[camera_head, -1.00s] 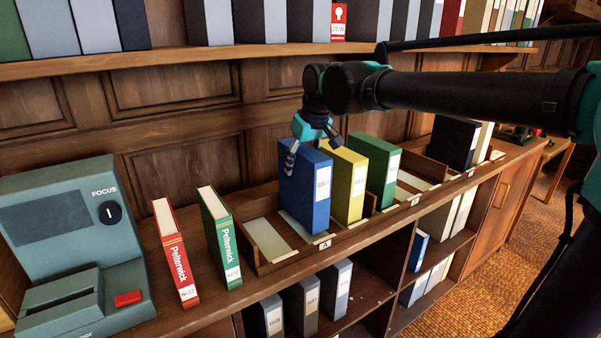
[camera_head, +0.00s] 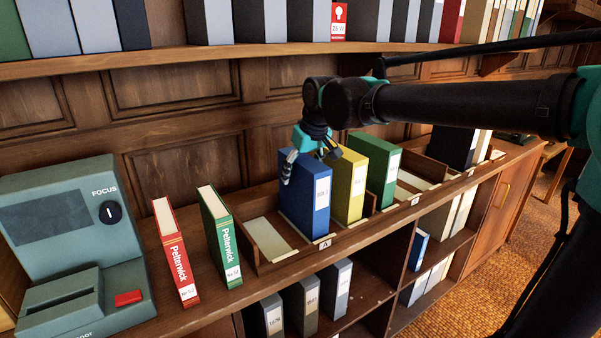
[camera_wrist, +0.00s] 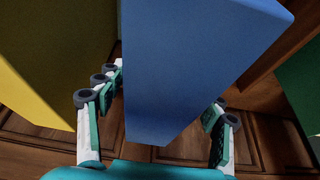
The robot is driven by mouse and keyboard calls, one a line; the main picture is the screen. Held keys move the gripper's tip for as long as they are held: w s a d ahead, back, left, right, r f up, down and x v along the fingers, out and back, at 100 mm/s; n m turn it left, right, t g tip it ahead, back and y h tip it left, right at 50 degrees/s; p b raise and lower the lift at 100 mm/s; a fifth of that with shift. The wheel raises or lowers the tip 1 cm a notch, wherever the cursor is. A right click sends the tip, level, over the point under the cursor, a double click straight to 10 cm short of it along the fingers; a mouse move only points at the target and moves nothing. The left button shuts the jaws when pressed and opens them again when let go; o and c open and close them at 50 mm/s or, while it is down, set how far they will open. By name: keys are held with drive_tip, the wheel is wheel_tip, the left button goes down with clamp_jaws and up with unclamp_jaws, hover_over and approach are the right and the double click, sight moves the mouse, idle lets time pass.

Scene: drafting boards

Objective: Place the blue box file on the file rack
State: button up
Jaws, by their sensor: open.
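The blue box file (camera_head: 305,192) stands upright in a slot of the wooden file rack (camera_head: 345,233), just left of the yellow box file (camera_head: 349,185). My gripper (camera_head: 309,158) is at the upper back of the blue file, its fingers open around it. In the wrist view the blue file (camera_wrist: 195,65) lies between the spread fingers of my gripper (camera_wrist: 160,108), with a gap visible on the right side. The file's lower end is partly hidden by the rack's front edge.
The green box file (camera_head: 375,167) stands right of the yellow one. An empty slot (camera_head: 268,240) lies to the left. Red (camera_head: 176,252) and green (camera_head: 219,238) Pelterwick books and a grey machine (camera_head: 75,245) stand further left. A loaded shelf (camera_head: 260,52) runs above.

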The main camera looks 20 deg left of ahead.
drive_tip(key=v, duration=1.2)
drive_tip(key=shift+r, duration=0.1)
